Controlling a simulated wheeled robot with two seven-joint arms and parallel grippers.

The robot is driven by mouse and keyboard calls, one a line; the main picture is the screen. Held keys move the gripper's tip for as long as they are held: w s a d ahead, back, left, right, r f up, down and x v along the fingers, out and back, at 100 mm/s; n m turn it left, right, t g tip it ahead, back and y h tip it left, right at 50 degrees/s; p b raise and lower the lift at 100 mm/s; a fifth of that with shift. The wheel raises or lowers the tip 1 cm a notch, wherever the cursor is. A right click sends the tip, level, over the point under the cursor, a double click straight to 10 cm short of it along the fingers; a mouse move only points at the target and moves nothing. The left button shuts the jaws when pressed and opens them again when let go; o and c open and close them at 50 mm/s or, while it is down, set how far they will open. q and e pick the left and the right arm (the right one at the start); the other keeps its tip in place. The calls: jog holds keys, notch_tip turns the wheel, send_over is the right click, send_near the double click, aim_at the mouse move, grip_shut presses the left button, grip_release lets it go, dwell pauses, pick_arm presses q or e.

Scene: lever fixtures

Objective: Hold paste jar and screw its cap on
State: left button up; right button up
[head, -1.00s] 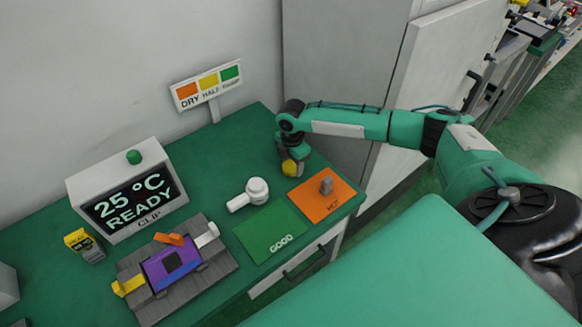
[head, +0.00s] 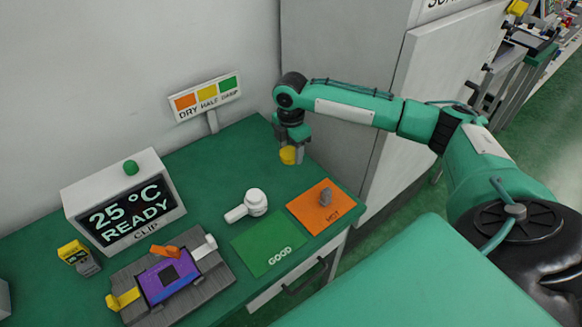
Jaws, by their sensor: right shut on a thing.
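My right gripper (head: 294,153) points down above the back right of the green table. It is shut on a round yellow thing, which looks like the cap (head: 287,156); the fingers partly hide it. A white round piece (head: 255,203) with a short arm to its left stands on the table, left of the orange pad. It may be the paste jar, but I cannot tell for sure. The cap is apart from it, behind and to its right. My left gripper is not in view.
A grey fixture (head: 210,275) holds a purple board. A display box (head: 160,175) and a yellow-grey device (head: 77,257) stand left. A sign (head: 208,98) stands behind.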

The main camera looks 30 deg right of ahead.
aim_at(291, 152)
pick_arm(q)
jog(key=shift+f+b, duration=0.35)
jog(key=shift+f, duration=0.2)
pick_arm(e)
notch_tip(291, 152, up, 9)
jog(key=shift+r, duration=0.2)
